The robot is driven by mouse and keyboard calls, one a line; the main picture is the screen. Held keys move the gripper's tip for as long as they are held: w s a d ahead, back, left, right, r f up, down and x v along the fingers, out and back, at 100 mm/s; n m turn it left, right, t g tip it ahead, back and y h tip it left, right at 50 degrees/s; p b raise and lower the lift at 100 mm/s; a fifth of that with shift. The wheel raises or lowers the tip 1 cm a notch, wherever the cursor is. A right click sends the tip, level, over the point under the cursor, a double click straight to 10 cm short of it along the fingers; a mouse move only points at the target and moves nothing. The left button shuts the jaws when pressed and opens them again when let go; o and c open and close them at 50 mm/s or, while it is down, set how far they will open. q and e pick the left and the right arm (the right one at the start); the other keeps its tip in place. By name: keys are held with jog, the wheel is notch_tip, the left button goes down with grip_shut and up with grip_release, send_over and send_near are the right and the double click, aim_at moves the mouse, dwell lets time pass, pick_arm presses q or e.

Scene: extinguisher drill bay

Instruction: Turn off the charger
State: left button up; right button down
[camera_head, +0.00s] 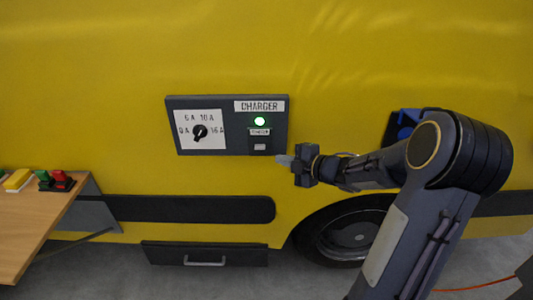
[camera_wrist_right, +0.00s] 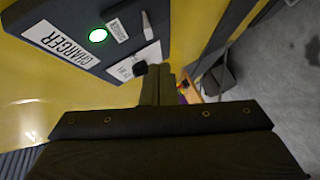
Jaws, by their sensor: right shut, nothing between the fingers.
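Below the lamp sit a small label (camera_head: 260,132) and a light switch or button (camera_head: 260,147). A black dial (camera_head: 200,132) is on the white plate at the left. My right gripper (camera_head: 281,160) is shut and empty, just right of and slightly below the switch. In the right wrist view the lit lamp (camera_wrist_right: 98,36) shows beyond the fingers (camera_wrist_right: 158,78). Whether they touch the panel is unclear. My left gripper is not in view.
A wooden shelf (camera_head: 30,225) with red, green and yellow items stands at the left. A drawer with a handle (camera_head: 205,263) is below the panel. A wheel (camera_head: 345,237) and a blue object (camera_head: 403,128) are partly behind my right arm.

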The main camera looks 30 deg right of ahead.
send_near(257, 151)
jog(key=w+a, duration=0.2)
jog(key=a, duration=0.2)
jog(key=w+d+f+p, duration=0.1)
jog(key=w+d, duration=0.1)
jog(key=w, duration=0.1)
jog(key=shift+w+d+f+p, duration=0.1)
jog(key=shift+d+f+p, duration=0.2)
jog(key=shift+f+p, duration=0.1)
